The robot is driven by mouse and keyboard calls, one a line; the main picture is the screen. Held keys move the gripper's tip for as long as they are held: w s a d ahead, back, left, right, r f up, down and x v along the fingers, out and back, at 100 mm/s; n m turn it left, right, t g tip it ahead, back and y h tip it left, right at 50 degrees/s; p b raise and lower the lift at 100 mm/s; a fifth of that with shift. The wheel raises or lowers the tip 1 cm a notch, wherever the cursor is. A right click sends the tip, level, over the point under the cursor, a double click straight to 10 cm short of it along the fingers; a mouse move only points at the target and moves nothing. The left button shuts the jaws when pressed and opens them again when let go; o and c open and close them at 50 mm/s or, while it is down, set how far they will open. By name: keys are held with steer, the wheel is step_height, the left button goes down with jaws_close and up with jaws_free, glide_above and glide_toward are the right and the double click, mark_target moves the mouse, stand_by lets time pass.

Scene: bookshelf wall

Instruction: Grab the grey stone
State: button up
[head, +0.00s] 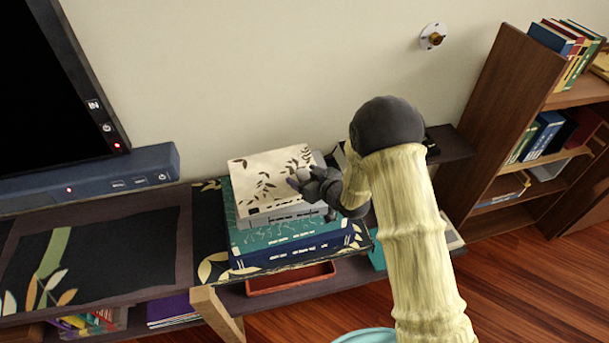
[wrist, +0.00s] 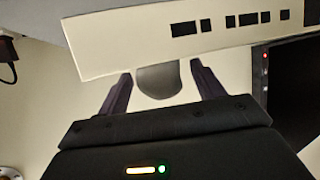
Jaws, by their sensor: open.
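The grey stone (wrist: 158,80) is a smooth rounded lump in the wrist view, between my two fingers. My gripper (wrist: 161,73) is open, with a finger on either side of the stone and small gaps visible. In the head view my gripper (head: 304,179) is low over the right part of a cream box with a leaf pattern (head: 262,172). A small grey patch by the fingers there looks like the stone (head: 304,174), mostly hidden by the gripper. I cannot tell exactly how the stone rests.
The box sits on a grey device (head: 285,218) and a stack of blue and teal books (head: 290,245) on a low shelf. A screen (head: 50,80) and a blue soundbar (head: 90,180) stand left. A bookshelf (head: 510,110) stands right.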

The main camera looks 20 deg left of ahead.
mark_target(305, 172)
stand_by(0.5)
steer(key=c, duration=1.2)
steer(key=shift+r, duration=0.15)
step_height(305, 172, up, 10)
steer(key=shift+f+b, duration=0.1)
steer(key=shift+b, duration=0.4)
